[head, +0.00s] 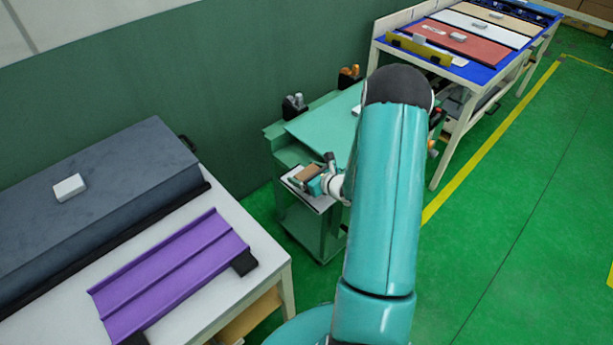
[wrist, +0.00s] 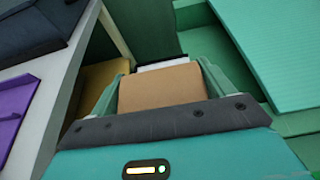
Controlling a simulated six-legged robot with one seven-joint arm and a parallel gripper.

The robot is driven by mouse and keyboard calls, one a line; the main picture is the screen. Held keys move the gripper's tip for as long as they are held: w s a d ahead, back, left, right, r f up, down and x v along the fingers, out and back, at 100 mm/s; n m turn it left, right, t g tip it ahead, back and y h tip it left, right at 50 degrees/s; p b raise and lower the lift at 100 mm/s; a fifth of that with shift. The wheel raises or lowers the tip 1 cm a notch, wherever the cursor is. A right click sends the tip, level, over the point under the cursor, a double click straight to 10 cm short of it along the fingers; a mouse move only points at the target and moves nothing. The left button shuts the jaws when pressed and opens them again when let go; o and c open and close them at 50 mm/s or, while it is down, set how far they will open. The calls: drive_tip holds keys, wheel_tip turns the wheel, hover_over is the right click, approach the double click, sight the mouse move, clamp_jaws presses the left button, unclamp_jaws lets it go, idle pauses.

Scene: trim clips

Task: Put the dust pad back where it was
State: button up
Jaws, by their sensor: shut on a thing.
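My gripper (head: 311,181) is at the near-left side of the green cart, over a small white-topped shelf (head: 325,203). It is shut on a tan block-shaped pad (head: 308,172), which I take for the dust pad. In the wrist view the tan pad (wrist: 162,86) fills the space between the two green fingers. A strip of white (wrist: 163,66) shows just past the pad's far edge. I cannot tell whether the pad touches the white surface or is held above it. The pad's underside is hidden.
The green cart (head: 328,128) carries dark clamps or tools at its back. At left, a pale table (head: 262,247) holds a purple ribbed panel (head: 170,275) and a dark grey box (head: 95,200) with a white block (head: 69,187). A blue-topped table with coloured panels stands behind right. Green floor is open at right.

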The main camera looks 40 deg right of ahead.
wheel_tip(320, 180, down, 3)
drive_tip(key=shift+r, duration=0.2)
drive_tip(key=shift+f, duration=0.1)
drive_tip(key=shift+s+a, duration=0.1)
drive_tip(key=o, duration=1.1)
drive_tip(key=shift+f, duration=0.1)
